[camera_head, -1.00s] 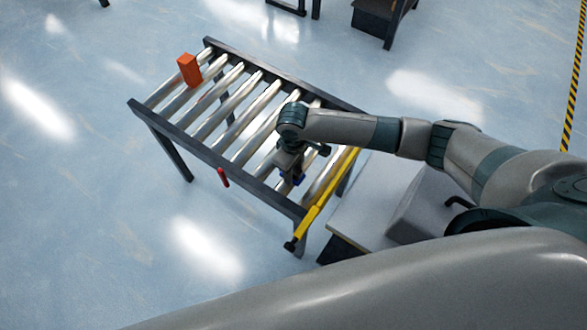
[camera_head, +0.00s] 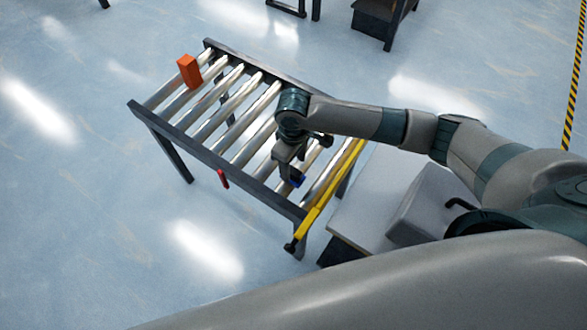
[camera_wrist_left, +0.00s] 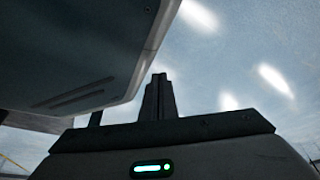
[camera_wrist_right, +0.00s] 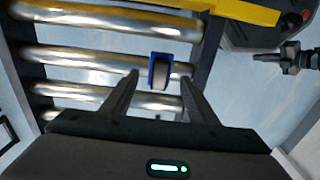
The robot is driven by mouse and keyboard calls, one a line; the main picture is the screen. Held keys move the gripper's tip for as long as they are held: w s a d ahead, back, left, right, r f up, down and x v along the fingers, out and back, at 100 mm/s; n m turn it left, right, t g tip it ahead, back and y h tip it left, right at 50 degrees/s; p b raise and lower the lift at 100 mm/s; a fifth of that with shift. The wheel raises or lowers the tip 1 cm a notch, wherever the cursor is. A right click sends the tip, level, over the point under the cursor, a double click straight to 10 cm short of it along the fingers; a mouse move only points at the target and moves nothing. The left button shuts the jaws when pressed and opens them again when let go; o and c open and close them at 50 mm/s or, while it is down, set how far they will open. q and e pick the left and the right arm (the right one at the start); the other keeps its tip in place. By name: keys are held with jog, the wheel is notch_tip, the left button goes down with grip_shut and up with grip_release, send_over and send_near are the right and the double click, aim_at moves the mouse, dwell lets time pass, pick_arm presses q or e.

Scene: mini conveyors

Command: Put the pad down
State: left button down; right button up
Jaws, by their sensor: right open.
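The pad, a small blue piece with a grey middle (camera_wrist_right: 160,72), lies on the conveyor's metal rollers near its yellow end bar. Its blue edge also shows in the head view (camera_head: 298,181). My right gripper (camera_wrist_right: 160,90) is open above the pad. Its fingertips lie to either side of the pad in the right wrist view, with no visible contact. In the head view my right gripper (camera_head: 290,168) partly covers the pad. My left gripper (camera_wrist_left: 157,97) shows only in its wrist view, fingers together, with nothing seen between them.
An orange block (camera_head: 189,71) stands at the conveyor's far left end. A yellow bar (camera_head: 322,199) crosses the near right end. A red handle (camera_head: 223,178) is on the front rail. Rollers between block and gripper are clear.

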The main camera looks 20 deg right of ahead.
aim_at(293, 171)
pick_arm(q)
jog(key=shift+w+d+r, duration=0.2)
jog(key=shift+w+d, duration=0.05)
jog(key=shift+w, duration=0.4)
pick_arm(e)
notch_tip(293, 171, up, 8)
jog(key=shift+f, duration=0.25)
pick_arm(q)
jog(key=shift+s, duration=0.1)
pick_arm(e)
jog(key=shift+s, duration=0.1)
